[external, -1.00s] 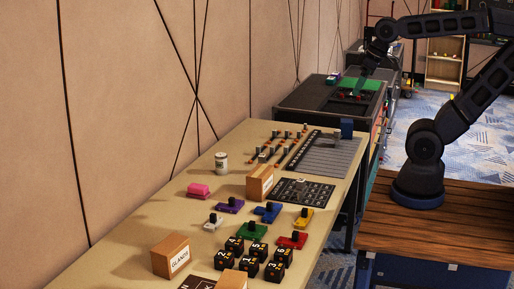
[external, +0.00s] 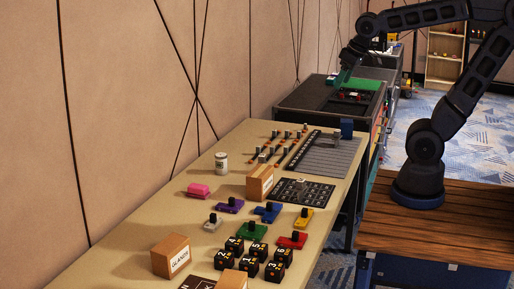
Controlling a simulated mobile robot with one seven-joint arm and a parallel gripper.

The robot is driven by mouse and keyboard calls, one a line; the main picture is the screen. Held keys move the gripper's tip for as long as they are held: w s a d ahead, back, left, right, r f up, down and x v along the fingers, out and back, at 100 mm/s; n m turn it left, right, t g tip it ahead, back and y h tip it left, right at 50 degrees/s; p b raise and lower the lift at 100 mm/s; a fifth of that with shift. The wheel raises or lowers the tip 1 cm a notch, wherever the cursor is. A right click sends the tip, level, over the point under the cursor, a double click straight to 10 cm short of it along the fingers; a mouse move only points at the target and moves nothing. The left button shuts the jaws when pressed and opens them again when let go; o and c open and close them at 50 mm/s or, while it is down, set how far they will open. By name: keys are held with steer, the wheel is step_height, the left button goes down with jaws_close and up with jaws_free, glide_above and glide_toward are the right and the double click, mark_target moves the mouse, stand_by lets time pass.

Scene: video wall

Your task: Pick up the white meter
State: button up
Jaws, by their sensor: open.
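My gripper (external: 342,81), with teal fingers, hangs over the left part of the dark far bench (external: 303,97), by the green mat (external: 368,84). It is open; I see nothing held in it. A small pale and purple item (external: 330,79) lies at the back left of that bench, just left of the fingers and partly hidden. It is too small to tell whether it is the white meter. A small white piece with a dark knob (external: 211,223) sits on the near tan table (external: 130,225), far from my gripper; I cannot tell whether it is a meter.
The tan table holds a white can (external: 221,162), a pink block (external: 198,190), coloured knobbed pieces, black number cubes (external: 252,267) and wooden boxes (external: 171,256). Small red items (external: 354,98) lie on the far bench. The wall (external: 130,110) runs along the left.

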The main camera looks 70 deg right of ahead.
steer(key=w+d+f+m+h, duration=0.1)
steer(key=w+d, duration=0.1)
steer(key=w, duration=0.5)
steer(key=w+d+f+m, duration=0.1)
steer(key=w+d+m, duration=0.1)
steer(key=w, duration=0.6)
steer(key=m+h, duration=0.3)
steer(key=m, duration=0.1)
glide_above(221, 157)
steer(key=s+a, duration=0.2)
step_height(221, 157, down, 33)
steer(key=shift+f, duration=0.5)
steer(key=x, duration=0.9)
steer(key=shift+d, duration=0.45)
steer(key=shift+w+d+f, duration=0.15)
steer(key=shift+f, duration=0.3)
steer(key=c, duration=1.2)
